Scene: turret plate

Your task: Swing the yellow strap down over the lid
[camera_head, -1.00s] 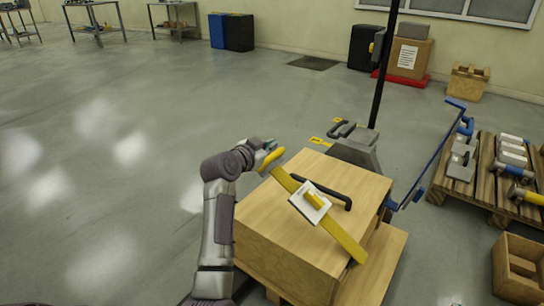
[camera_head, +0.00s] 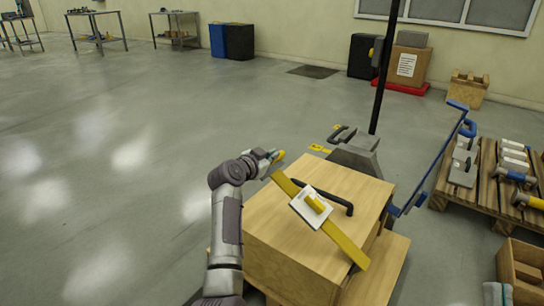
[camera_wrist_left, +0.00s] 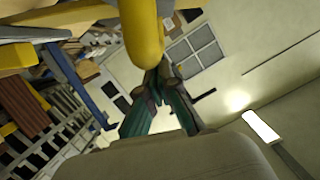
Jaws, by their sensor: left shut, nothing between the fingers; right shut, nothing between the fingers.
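The yellow strap (camera_head: 346,246) runs diagonally across the lid (camera_head: 352,186) of a wooden box, from the upper left to the lower right edge. I cannot tell whether it lies flat on the lid. A white plate with a yellow block (camera_head: 318,204) sits mid-strap. A black handle (camera_head: 332,196) is on the lid. In the left wrist view my shut fingers (camera_wrist_left: 158,90) are partly behind a yellow rounded end (camera_wrist_left: 142,35). A part that looks like my right gripper's tip (camera_head: 497,293) shows at the lower right edge.
The box stands on a wooden base (camera_head: 382,268). A blue rail (camera_head: 440,160) and a grey unit with a black pole (camera_head: 357,152) stand behind and right of it. A pallet of tools (camera_head: 488,185) and an open wooden crate (camera_head: 512,250) are at right.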

